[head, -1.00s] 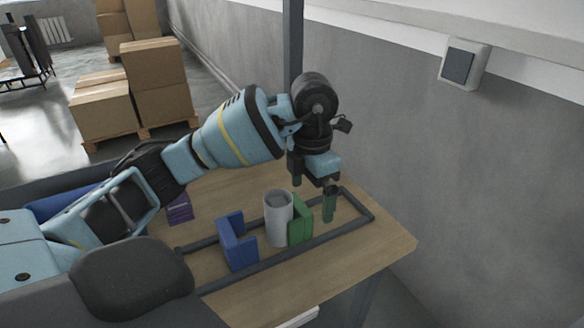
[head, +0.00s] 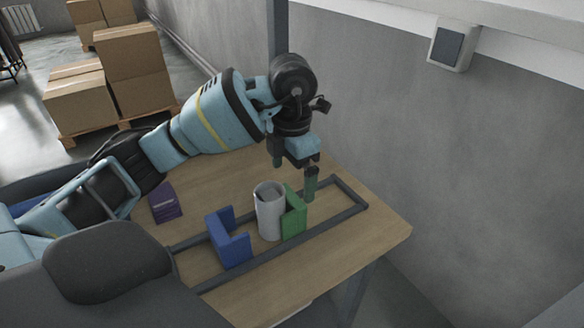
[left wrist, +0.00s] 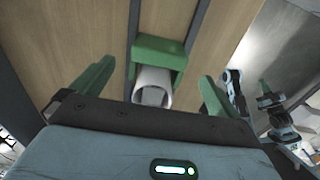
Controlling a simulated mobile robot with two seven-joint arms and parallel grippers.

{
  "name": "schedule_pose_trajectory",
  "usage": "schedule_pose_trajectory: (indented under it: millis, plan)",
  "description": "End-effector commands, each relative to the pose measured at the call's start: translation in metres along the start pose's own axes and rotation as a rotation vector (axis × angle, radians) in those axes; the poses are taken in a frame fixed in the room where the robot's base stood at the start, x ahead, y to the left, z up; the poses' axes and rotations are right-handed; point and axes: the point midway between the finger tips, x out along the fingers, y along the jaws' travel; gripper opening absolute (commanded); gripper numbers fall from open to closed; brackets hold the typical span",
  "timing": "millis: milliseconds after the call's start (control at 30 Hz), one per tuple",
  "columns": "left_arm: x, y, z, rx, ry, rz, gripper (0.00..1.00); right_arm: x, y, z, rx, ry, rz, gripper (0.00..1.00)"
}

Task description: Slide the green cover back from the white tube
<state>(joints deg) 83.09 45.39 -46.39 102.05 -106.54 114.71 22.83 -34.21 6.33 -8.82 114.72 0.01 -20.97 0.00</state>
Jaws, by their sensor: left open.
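The white tube (head: 270,212) stands upright on the table in the head view. The green cover (head: 294,213) stands against its right side, and a blue, similarly shaped piece (head: 229,240) stands apart to its left. My left gripper (head: 298,180) is open and empty, above and behind the green cover, fingers pointing down. In the left wrist view the green cover (left wrist: 160,52) sits around the far side of the white tube (left wrist: 153,86), both between the two green fingers in the picture. What seems to be my right gripper (left wrist: 268,95) shows small at the right; its jaws are unclear.
A dark rail frame (head: 340,212) lies on the wooden table (head: 385,232) around the pieces. A purple block (head: 166,203) lies behind it at the left. A grey post (head: 278,30) rises behind my gripper, near the wall. The table's right end is clear.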

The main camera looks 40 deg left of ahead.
Motion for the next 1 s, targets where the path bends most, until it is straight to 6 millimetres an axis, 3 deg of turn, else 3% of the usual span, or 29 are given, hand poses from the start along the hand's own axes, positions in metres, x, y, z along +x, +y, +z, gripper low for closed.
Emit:
schedule_pose_trajectory:
  millis: [433, 900, 1000]
  plan:
    - [0.060, 0.000, -0.001, 0.000, 0.002, -0.001, 1.00, 0.002, 0.000, 0.005, 0.001, -0.008, -0.001, 0.00]
    - [0.069, 0.000, 0.000, 0.000, 0.000, 0.000, 1.00, 0.002, -0.001, 0.004, 0.003, -0.006, -0.001, 0.00]
    - [0.069, 0.000, 0.000, 0.000, 0.000, 0.000, 0.87, 0.002, -0.001, 0.004, 0.004, -0.006, -0.001, 0.00]
